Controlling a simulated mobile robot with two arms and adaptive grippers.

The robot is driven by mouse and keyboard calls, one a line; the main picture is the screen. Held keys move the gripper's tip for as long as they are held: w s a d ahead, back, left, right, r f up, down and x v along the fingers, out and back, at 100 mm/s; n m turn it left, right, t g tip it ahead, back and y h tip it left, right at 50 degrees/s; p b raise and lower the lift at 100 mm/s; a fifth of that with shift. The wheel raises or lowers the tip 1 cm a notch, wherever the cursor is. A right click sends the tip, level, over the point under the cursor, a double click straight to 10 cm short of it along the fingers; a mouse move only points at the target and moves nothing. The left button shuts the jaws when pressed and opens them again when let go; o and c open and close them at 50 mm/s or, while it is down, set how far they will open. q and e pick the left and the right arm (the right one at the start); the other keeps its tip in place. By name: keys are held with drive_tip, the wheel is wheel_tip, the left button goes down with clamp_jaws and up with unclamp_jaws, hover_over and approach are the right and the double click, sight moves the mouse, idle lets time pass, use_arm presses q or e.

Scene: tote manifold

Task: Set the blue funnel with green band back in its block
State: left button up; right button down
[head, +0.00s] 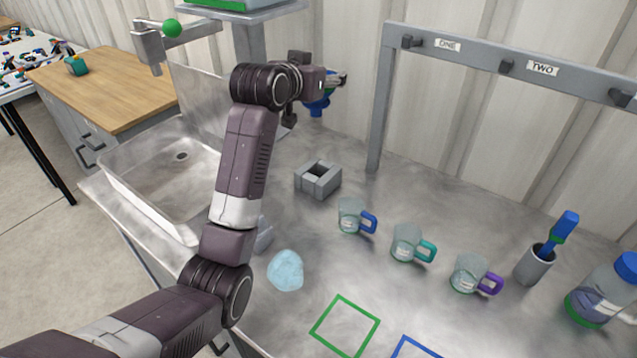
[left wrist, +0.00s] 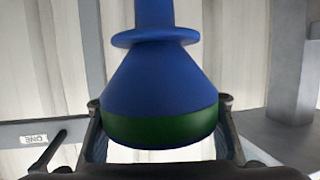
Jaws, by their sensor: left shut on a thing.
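The blue funnel (head: 318,106) shows in the head view partly behind my left gripper (head: 338,79). In the left wrist view the funnel (left wrist: 160,75) fills the middle, with its green band (left wrist: 160,128) between the two fingers. My left gripper is shut on the funnel and holds it in the air, above and behind the block. The grey block (head: 318,180) with a square opening in its top sits on the metal counter, and its opening looks empty. My right gripper is in neither view.
Three glass mugs (head: 408,243) with coloured handles stand right of the block. A grey frame (head: 380,110) with hooks rises behind them. A sink (head: 150,185) is at left. A pale blue cloth-like patch (head: 285,270) and a green square outline (head: 345,325) lie in front.

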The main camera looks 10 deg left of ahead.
use_arm(q)
drive_tip(key=shift+w+d+r, duration=0.15)
drive_tip(key=shift+r, duration=0.2)
drive_tip(key=shift+f, duration=0.1)
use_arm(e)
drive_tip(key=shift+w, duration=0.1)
use_arm(q)
wheel_tip(320, 180, down, 19)
drive_tip(key=shift+f+p, duration=0.1)
drive_tip(key=shift+p, duration=0.95)
drive_tip(key=shift+f, duration=0.15)
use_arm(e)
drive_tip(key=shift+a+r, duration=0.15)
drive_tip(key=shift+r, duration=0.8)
